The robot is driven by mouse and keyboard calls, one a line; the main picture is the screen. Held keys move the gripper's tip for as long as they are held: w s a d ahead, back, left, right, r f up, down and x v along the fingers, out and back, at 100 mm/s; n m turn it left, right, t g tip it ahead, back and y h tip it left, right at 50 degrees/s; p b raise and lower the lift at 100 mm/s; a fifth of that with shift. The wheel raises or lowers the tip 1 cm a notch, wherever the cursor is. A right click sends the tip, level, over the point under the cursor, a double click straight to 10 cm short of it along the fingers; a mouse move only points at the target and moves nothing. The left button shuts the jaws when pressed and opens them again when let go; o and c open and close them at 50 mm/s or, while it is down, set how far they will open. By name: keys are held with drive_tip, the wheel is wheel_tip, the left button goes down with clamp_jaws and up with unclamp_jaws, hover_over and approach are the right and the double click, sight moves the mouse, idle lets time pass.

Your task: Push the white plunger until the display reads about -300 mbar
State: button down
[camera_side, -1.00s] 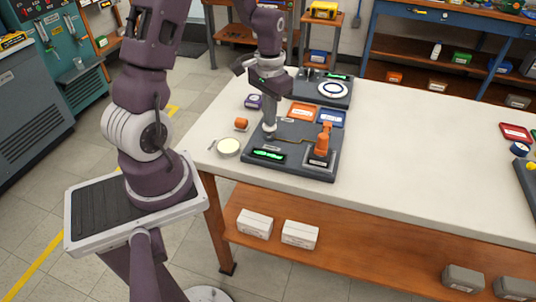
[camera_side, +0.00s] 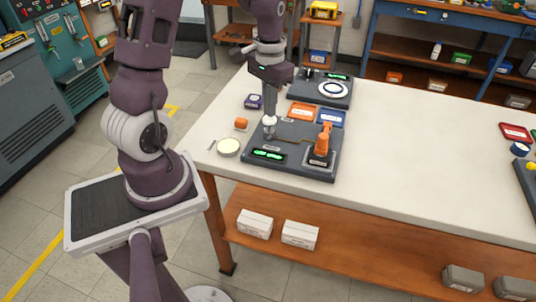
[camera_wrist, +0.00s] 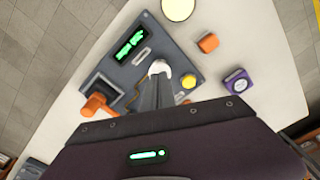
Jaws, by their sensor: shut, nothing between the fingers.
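The dark grey testbench panel (camera_side: 290,170) lies near the table's front left edge. The white plunger (camera_side: 269,121) stands on its back left part, and its white top also shows in the wrist view (camera_wrist: 158,67). My gripper (camera_side: 269,112) points down over the plunger, fingers shut and empty. In the wrist view the fingertips (camera_wrist: 159,78) lie at the white top; whether they touch it I cannot tell. The green display (camera_side: 270,155) is lit at the panel's front left, and also in the wrist view (camera_wrist: 130,43); its digits are too small to read surely.
An orange lever-like part (camera_side: 320,143) stands on the panel's right. Orange (camera_side: 303,110) and blue (camera_side: 331,117) trays lie behind it. A round cream disc (camera_side: 229,147), an orange block (camera_side: 241,123) and a purple box (camera_side: 253,101) lie to the left. The table's right middle is clear.

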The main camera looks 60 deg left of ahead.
drive_tip(key=shift+f, duration=1.6)
drive_tip(key=shift+r, duration=1.7)
drive_tip(key=shift+f, duration=0.8)
drive_tip(key=shift+r, duration=0.8)
